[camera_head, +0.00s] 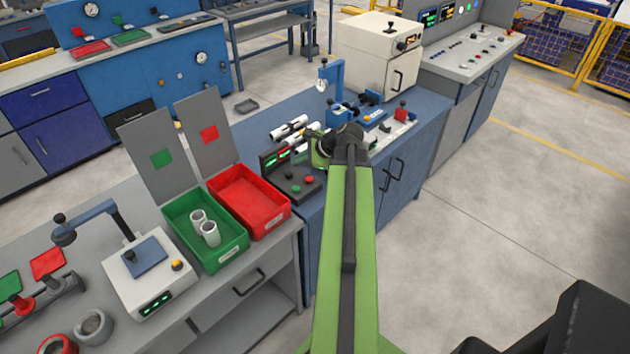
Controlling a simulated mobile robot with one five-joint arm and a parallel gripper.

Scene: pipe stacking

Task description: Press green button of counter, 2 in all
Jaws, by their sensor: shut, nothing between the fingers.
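The counter (287,174) is a dark box with lit green displays on its upright back, standing on the blue bench near the picture's middle. Its green button (295,189) is at the front left of its top, and a red button (309,180) is to the right. My gripper (314,153) is at the end of my green arm, beyond and above the counter's right side. It looks shut and empty, small in the picture and partly hidden by my wrist. It is apart from the green button. The digits on the displays are too small to read.
Left of the counter are a red bin (277,221) and a green bin (236,263) holding two white pipes (210,232). More white pipes (290,128) lie behind the counter. A blue measuring stand (335,78) and a white machine (375,52) stand farther back.

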